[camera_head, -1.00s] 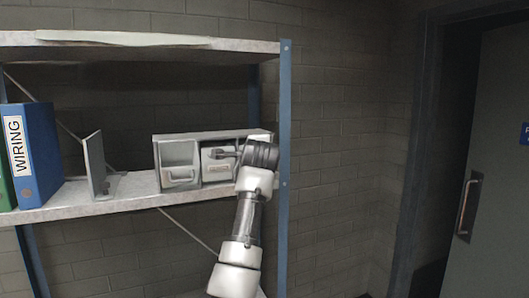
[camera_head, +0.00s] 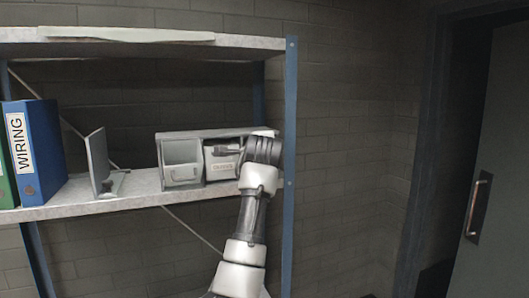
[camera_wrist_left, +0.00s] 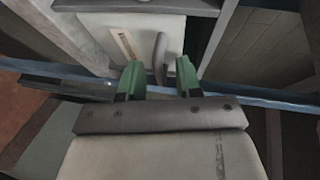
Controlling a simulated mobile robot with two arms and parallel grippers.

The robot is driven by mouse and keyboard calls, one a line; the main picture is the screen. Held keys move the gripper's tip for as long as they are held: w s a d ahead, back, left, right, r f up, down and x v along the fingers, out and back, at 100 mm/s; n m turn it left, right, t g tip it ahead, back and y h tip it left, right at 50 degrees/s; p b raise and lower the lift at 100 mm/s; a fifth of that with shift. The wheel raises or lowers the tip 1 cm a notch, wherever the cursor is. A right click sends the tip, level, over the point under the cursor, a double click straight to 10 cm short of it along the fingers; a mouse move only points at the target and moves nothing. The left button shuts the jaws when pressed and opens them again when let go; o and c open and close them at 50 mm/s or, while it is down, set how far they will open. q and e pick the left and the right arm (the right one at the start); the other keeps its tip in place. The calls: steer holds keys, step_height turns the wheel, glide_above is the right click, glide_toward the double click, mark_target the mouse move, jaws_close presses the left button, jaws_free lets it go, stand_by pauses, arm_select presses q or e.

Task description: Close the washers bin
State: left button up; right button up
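A small grey cabinet (camera_head: 203,135) on the shelf holds two bins. The right bin (camera_head: 215,160) has a pale front with a label in reddish letters, too blurred to read for certain. The left bin (camera_head: 182,174) shows its hollow inside behind a low front with a handle. My left gripper (camera_head: 226,150) is at the right bin's front, its wrist covering the right side. In the left wrist view, the green fingers (camera_wrist_left: 160,80) are apart, with the bin's handle (camera_wrist_left: 161,58) just beyond the gap between them. The bin front (camera_wrist_left: 95,35) lies close ahead. My right gripper is out of view.
A blue shelf post (camera_head: 289,120) stands just right of my wrist. A grey bookend (camera_head: 98,162) and a blue WIRING binder (camera_head: 40,150) stand left on the shelf (camera_head: 130,187). The upper shelf (camera_head: 240,42) is overhead. A door (camera_head: 480,120) is at far right.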

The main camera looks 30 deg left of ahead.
arm_select(q)
steer(key=b+v, duration=0.5)
steer(key=v, duration=0.5)
steer(key=shift+s+d, duration=0.15)
steer(key=shift+s, duration=0.25)
